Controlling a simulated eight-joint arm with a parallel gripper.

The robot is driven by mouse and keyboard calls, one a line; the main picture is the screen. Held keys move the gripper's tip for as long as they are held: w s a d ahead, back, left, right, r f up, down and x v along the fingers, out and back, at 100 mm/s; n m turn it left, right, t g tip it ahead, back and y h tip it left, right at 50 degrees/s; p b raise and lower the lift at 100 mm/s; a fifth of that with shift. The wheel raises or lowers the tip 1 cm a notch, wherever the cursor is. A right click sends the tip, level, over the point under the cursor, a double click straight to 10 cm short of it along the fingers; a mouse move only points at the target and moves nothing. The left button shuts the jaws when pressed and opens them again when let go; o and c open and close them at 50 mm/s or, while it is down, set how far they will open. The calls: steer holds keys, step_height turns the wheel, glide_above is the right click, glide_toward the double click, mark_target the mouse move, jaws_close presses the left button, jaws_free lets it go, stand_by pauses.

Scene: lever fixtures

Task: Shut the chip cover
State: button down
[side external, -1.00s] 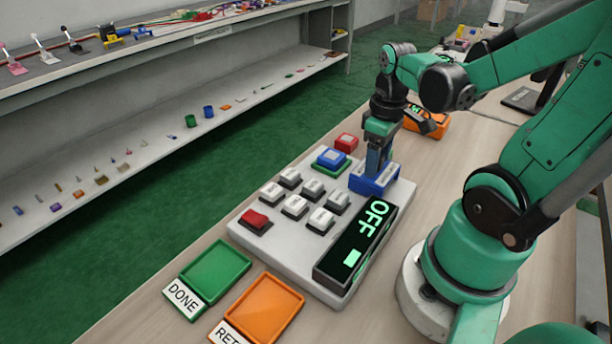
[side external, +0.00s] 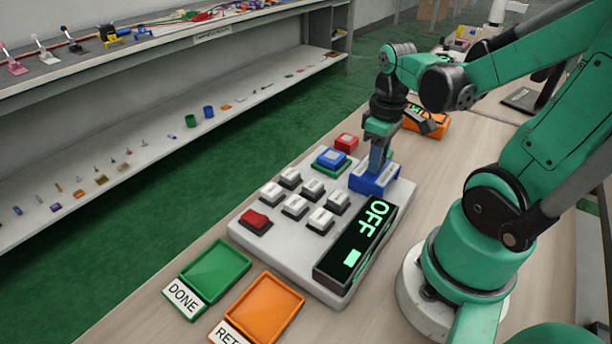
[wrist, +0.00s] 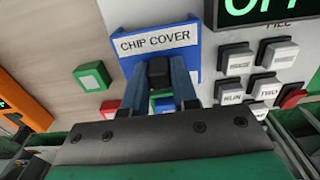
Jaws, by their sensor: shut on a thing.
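The blue chip cover (side external: 374,186) is at the far right corner of the light grey panel (side external: 345,290). In the wrist view the blue piece (wrist: 129,66) carries a white label (wrist: 160,40) reading "CHIP COVER". My gripper (side external: 379,166) reaches down onto it from above. In the wrist view my gripper (wrist: 158,72) has its two blue-grey fingers shut on a small dark handle at the cover. The fingers hide part of the cover, and I cannot tell how far it stands open.
The display (side external: 356,240) reads "OFF". A green tray (side external: 215,270) and an orange tray (side external: 265,308) lie in front. An orange meter (side external: 427,121) lies behind.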

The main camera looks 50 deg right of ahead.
mark_target(330, 155)
stand_by(0.8)
steer(key=w, duration=0.9)
steer(key=shift+w, duration=0.25)
steer(key=c, duration=0.7)
jaws_free()
steer(key=shift+r, duration=2.85)
steer(key=shift+s+a+r+t, duration=0.1)
steer(key=shift+s+a+t, duration=0.2)
steer(key=shift+a+t, duration=1.25)
steer(key=shift+s+a+r+t, duration=0.25)
steer(key=shift+a+t, duration=0.6)
steer(key=shift+a, duration=1.45)
steer(key=shift+s+a+t, duration=0.35)
steer(key=shift+a+t, duration=0.85)
steer(key=shift+a, duration=0.7)
